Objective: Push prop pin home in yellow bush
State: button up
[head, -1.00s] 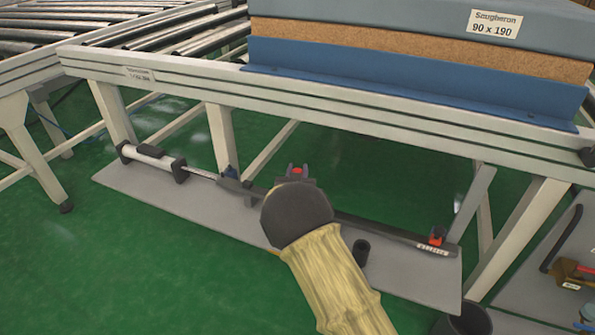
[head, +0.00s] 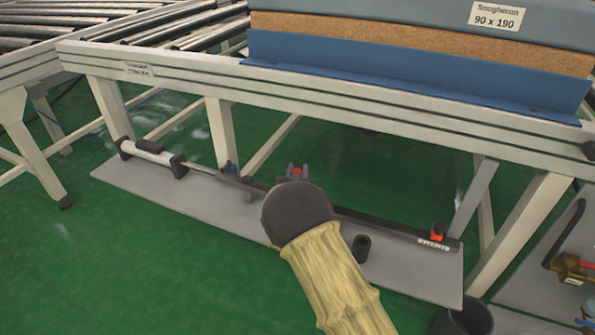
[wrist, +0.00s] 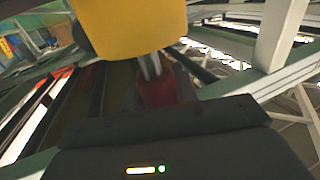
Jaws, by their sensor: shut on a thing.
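The yellow bush (wrist: 130,25) fills the top of the wrist view, close in front of my gripper. A bright metal pin shank (wrist: 150,66) runs from the bush's lower side to a red pin grip (wrist: 156,90). My gripper (wrist: 156,98) is shut on this red part, with a stretch of metal showing between it and the bush. How deep the pin sits inside the bush is hidden. In the head view my gripper (head: 297,173) shows as dark prongs with red between them, just past my wrist. The bush is not visible there.
A white conveyor frame (head: 330,95) with legs stands over the work area. A grey floor mat (head: 215,210) bears a long dark bar (head: 370,224) with a red-ended part, a rod assembly (head: 150,153) and a black cup (head: 361,248). Green floor is open in front.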

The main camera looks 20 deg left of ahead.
jog(key=shift+f+b, duration=0.8)
jog(key=shift+f, duration=0.65)
jog(key=o, duration=1.2)
jog(key=shift+c, duration=0.2)
jog(key=p+v, duration=0.6)
jog(key=v, duration=1.1)
jog(key=shift+s+p, duration=0.2)
jog(key=shift+p, duration=0.2)
